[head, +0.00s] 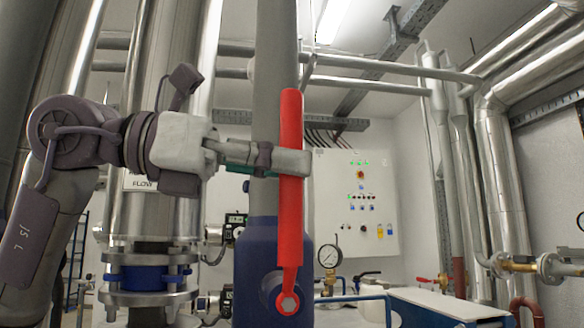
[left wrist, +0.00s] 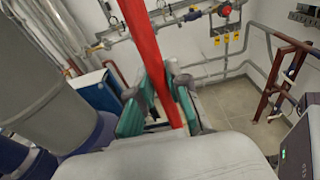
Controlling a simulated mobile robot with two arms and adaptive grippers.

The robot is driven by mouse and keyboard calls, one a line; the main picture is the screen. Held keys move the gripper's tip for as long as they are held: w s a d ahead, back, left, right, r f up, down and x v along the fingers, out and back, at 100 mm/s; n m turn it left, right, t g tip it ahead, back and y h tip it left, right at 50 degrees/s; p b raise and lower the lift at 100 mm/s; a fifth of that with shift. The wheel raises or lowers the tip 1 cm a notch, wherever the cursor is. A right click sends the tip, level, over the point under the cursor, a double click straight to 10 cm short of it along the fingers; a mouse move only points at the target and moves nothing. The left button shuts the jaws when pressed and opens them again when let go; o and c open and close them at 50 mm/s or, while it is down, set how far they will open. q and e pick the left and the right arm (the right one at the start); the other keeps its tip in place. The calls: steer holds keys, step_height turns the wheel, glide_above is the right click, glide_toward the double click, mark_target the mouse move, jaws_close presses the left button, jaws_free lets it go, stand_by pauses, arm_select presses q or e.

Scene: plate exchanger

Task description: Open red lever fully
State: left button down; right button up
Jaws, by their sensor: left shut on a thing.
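The red lever (head: 290,205) stands nearly upright in the head view, in front of a grey vertical pipe. Its lower end sits on a pivot bolt (head: 288,303) on the blue valve body (head: 258,255). My left gripper (head: 292,161) comes in from the left and is shut on the lever's upper half. In the left wrist view the red lever (left wrist: 150,55) runs down between the green-padded fingers of the gripper (left wrist: 160,108). The exact finger contact is partly hidden by the lever. My right gripper is not in view.
A grey vertical pipe (head: 273,100) rises directly behind the lever. A white control panel (head: 356,200) hangs on the back wall. A pressure gauge (head: 329,257) stands right of the valve. Open space lies right of the lever's upper part.

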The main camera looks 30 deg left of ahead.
arm_select(q)
steer(key=c, duration=1.1)
jaws_free()
steer(key=shift+s+a+r, duration=0.15)
steer(key=shift+s+a, duration=0.05)
steer(key=shift+a, duration=0.05)
steer(key=v, duration=1.2)
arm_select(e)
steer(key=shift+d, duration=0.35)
